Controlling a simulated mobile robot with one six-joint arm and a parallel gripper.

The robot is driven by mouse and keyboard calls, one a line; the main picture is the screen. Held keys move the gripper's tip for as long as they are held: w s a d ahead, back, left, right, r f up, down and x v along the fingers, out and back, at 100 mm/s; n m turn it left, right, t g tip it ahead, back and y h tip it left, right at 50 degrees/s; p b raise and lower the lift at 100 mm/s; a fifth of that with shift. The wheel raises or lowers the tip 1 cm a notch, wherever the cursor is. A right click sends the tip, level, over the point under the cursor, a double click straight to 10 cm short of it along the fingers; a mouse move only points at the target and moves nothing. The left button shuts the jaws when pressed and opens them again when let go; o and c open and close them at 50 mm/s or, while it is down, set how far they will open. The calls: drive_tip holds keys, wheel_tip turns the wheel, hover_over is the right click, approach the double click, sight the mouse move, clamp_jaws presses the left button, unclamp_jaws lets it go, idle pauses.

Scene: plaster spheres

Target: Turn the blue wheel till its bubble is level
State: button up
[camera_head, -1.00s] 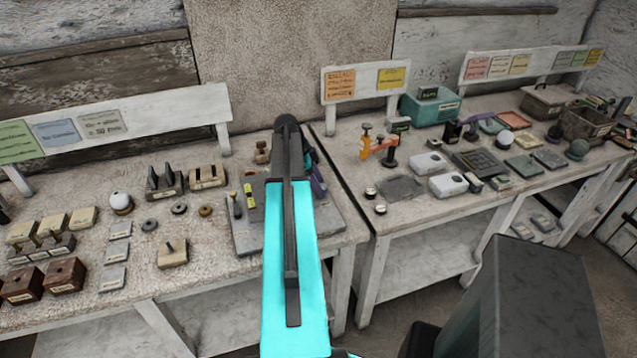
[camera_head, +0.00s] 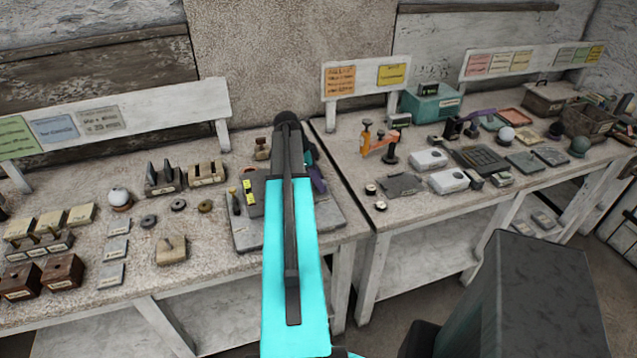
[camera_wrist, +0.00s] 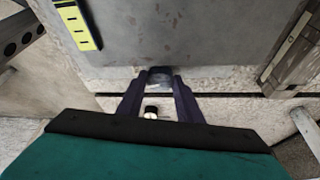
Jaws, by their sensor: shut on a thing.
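My gripper (camera_wrist: 160,84) shows in the wrist view as two dark purple fingers below a teal body. It is shut on a small dark blue wheel (camera_wrist: 160,74) at the edge of a grey plate (camera_wrist: 190,35); the fingers hide the wheel's sides. A yellow-green level strip (camera_wrist: 78,22) with dark marks lies on the plate at upper left. The head view also shows the plate (camera_head: 246,240) and the strip (camera_head: 249,192), but my arm covers the wheel. I cannot make out the bubble's position.
A white-topped knob (camera_wrist: 150,112) shows between the fingers. A brown wooden piece (camera_wrist: 292,48) is at the wrist view's right. In the head view, slotted blocks (camera_head: 164,178) stand left of the plate; an orange clamp (camera_head: 378,143) stands on the right table.

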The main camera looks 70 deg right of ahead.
drive_tip(key=shift+n+b, duration=0.35)
drive_tip(key=shift+n, duration=0.15)
drive_tip(key=o, duration=1)
drive_tip(key=shift+o, duration=0.2)
drive_tip(key=shift+r, duration=0.1)
drive_tip(key=b+v, duration=0.3)
drive_tip(key=v, duration=1)
drive_tip(key=shift+a+r, duration=0.25)
drive_tip(key=shift+a, duration=0.05)
